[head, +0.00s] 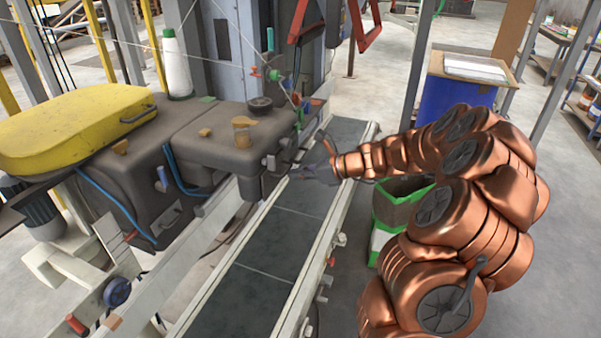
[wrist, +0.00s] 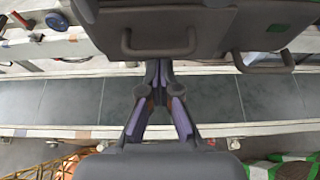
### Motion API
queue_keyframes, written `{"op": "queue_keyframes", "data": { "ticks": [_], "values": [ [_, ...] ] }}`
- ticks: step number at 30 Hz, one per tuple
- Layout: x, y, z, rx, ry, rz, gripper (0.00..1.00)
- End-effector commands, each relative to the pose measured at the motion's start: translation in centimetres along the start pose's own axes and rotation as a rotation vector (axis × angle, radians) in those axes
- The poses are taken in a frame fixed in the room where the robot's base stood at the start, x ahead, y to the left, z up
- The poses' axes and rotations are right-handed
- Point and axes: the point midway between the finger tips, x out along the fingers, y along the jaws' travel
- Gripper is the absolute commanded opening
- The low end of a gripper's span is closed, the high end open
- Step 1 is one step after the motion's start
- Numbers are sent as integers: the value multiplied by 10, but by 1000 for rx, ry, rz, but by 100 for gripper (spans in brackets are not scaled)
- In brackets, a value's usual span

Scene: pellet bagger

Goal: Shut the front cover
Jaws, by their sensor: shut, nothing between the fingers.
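The bagging machine has a dark grey-brown housing (head: 215,140) left of the conveyor. My gripper (head: 318,168) is at its right end, above the belt, with its fingers shut and empty. In the wrist view, my gripper (wrist: 158,70) points at the lower edge of a dark grey panel (wrist: 200,22) with a U-shaped handle (wrist: 160,50). The fingertips are just below this handle; I cannot tell if they touch it. A second handle (wrist: 264,68) is to the right. I cannot tell for certain whether this panel is the front cover, nor how far it stands open.
A conveyor belt (head: 258,298) with pale side rails runs below my gripper. A yellow lid (head: 75,125) is on the machine's left part. A green-edged bin (head: 402,200) and a blue drum (head: 455,95) stand to the right. Open floor lies beyond.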

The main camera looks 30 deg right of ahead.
Motion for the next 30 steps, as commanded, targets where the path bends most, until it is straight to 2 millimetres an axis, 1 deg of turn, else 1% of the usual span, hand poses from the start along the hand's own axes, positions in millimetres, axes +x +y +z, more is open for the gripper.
{"op": "queue_keyframes", "data": {
  "ticks": [1, 6, 22, 26, 30],
  "values": [
    [0, 1, 6, 1, -5, 1, 0],
    [2, 1, 10, 1, -8, 1, 0],
    [3, 3, 17, -3, -15, 5, 0],
    [3, 3, 16, -4, -16, 6, 0],
    [2, 2, 6, -3, -15, 7, 0]
  ]
}}
